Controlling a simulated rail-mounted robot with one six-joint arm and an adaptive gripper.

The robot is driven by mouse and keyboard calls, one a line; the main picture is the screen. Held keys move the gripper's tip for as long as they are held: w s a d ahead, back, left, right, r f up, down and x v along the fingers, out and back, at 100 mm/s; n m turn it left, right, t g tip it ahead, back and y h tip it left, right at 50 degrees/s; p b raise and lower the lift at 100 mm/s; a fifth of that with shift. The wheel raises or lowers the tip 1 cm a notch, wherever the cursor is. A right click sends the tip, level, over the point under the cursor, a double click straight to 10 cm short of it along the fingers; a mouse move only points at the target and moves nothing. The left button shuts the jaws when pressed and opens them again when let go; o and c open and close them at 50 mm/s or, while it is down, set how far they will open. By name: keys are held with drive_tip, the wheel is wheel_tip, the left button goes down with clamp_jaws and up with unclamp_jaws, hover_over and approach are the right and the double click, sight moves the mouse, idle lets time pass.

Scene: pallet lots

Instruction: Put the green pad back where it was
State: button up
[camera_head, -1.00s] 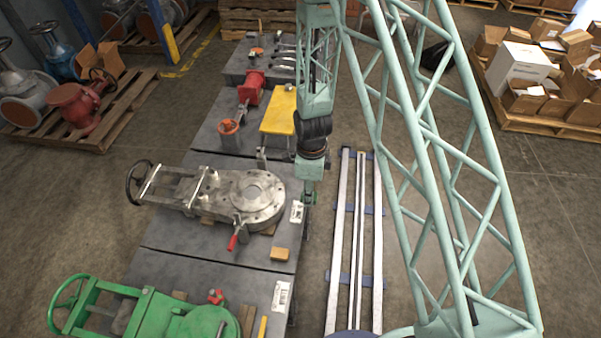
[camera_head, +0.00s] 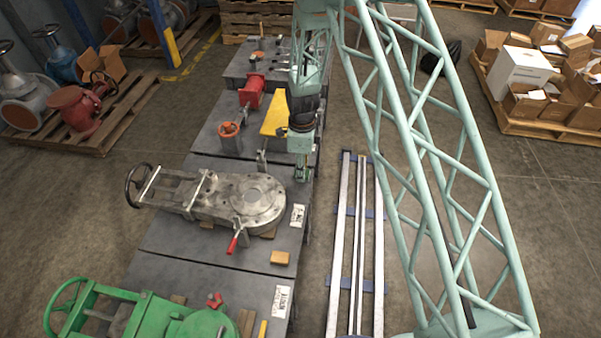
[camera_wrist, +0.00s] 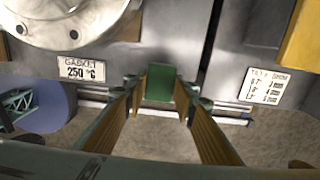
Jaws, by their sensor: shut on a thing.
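The green pad (camera_wrist: 160,84) is a small dark green block in the wrist view, held between the fingertips of my gripper (camera_wrist: 160,92). In the head view my gripper (camera_head: 302,175) hangs at the right edge of the row of tables, just beyond the grey metal valve (camera_head: 255,200). I cannot make out the pad there, nor tell whether it touches the table.
A yellow plate (camera_head: 274,115) stands just behind my gripper. Long metal bars (camera_head: 358,250) lie on the floor to the right.

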drive_tip(key=shift+w+a+f, duration=0.1)
drive_tip(key=shift+w+a, duration=0.1)
drive_tip(key=shift+w, duration=0.7)
drive_tip(key=shift+w+a, duration=0.1)
drive_tip(key=shift+w, duration=0.35)
drive_tip(key=shift+f+b, duration=0.45)
drive_tip(key=shift+f, duration=1.35)
drive_tip(key=shift+f, duration=0.1)
drive_tip(key=o, duration=0.9)
drive_tip(key=shift+r+p, duration=0.8)
drive_tip(key=shift+r, duration=5.35)
